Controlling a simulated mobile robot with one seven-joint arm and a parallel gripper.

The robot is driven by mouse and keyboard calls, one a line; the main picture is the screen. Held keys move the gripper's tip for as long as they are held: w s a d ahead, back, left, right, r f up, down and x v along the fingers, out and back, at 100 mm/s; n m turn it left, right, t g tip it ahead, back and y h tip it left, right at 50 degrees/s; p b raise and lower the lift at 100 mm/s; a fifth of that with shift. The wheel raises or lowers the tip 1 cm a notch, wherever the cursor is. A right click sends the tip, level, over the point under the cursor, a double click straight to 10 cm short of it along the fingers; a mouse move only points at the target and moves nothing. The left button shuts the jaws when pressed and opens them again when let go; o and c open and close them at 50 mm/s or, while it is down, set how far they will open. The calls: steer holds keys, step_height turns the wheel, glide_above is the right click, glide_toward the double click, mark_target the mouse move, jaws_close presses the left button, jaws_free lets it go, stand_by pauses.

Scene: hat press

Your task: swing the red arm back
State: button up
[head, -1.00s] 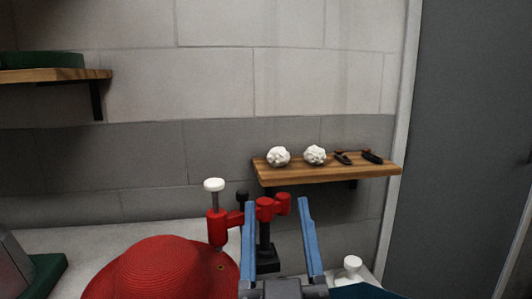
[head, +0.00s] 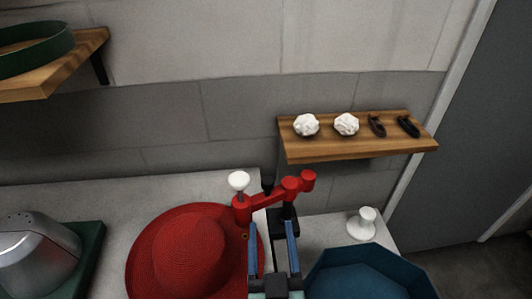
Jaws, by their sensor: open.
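The red arm (head: 268,200) is a jointed red bar on a dark post behind the red hat. Its left end carries a white-topped pin (head: 239,181) beside the far right brim of the hat; its right end is a red knob (head: 308,180). The red hat (head: 190,250) rests on the counter, left of my gripper. My gripper (head: 272,231) is open, with two blue fingers pointing up the picture toward the red arm. The fingertips appear just in front of the arm; I cannot tell whether they touch it. The gripper partly hides the post's base.
A dark blue octagonal tray (head: 365,262) and a white spool-like piece (head: 362,223) are at right. A metal dome (head: 35,255) on a green base stands left. A wooden shelf (head: 350,145) holds white lumps and dark tools. Counter (head: 100,215) behind the hat is clear.

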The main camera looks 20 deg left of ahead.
mark_target(268, 187)
steer(key=p+x, duration=0.3)
steer(key=x, duration=0.9)
steer(key=shift+w+r, duration=0.1)
steer(key=shift+w, duration=0.15)
jaws_close()
stand_by(1.1)
